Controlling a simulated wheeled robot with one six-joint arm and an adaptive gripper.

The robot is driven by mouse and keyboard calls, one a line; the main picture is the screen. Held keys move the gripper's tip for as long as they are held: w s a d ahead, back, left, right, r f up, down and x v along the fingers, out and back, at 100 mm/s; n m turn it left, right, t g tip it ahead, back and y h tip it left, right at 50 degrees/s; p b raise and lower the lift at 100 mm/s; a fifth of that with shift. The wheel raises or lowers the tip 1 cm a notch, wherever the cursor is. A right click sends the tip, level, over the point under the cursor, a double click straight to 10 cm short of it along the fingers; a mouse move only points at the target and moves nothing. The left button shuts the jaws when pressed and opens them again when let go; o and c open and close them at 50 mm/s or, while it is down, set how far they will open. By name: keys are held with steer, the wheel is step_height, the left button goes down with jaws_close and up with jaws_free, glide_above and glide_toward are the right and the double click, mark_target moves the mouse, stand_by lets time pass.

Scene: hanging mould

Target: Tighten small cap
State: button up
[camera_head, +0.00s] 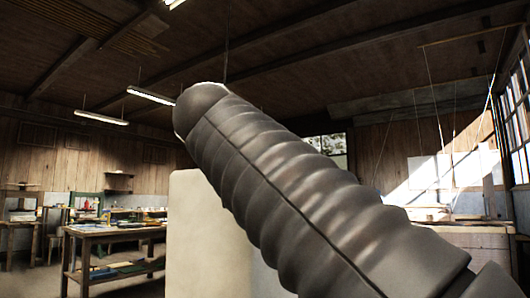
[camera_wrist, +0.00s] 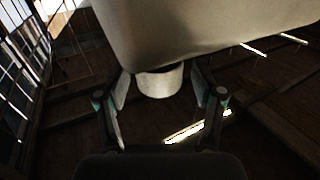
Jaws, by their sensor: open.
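The small cap (camera_wrist: 160,82) is a short pale cylinder in the wrist view. It sits against the underside of the large off-white mould (camera_wrist: 200,30), and its top edge meets the mould. My gripper (camera_wrist: 160,90) is open, with one finger on each side of the cap. A dark gap shows between the cap and the right finger; the left finger is closer, and I cannot tell whether it touches. In the head view, a pale block (camera_head: 195,240), which looks like the mould, stands partly hidden behind my ribbed arm. The cap and gripper are not visible there.
A wooden workbench (camera_head: 110,235) with items on it stands at the left of the head view. Another bench (camera_head: 470,238) stands at the right, partly hidden by my arm. Thin cords (camera_head: 433,110) hang from the ceiling at the right.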

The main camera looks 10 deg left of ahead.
steer(key=s, duration=1.2)
steer(key=shift+d, duration=0.35)
steer(key=shift+w, duration=0.1)
steer(key=w+d+f+n+g+h, duration=0.1)
steer(key=w+d+f+g, duration=0.2)
steer(key=d+f, duration=0.75)
steer(key=w+d+f+n+g+h, duration=0.1)
steer(key=w+d+f+g, duration=0.15)
steer(key=d+f, duration=0.8)
steer(key=s+d+f+m+g, duration=0.1)
steer(key=s+f, duration=0.4)
steer(key=f, duration=0.6)
steer(key=s+d+f+m+g, duration=0.1)
steer(key=s+d+f+g, duration=0.2)
steer(key=f, duration=0.9)
steer(key=s+d+f+g, duration=0.3)
steer(key=s+d+f, duration=0.2)
steer(key=f, duration=0.6)
steer(key=shift+s+d+f+m+y, duration=0.25)
steer(key=shift+s+f+m+y, duration=0.15)
steer(key=shift+s, duration=0.6)
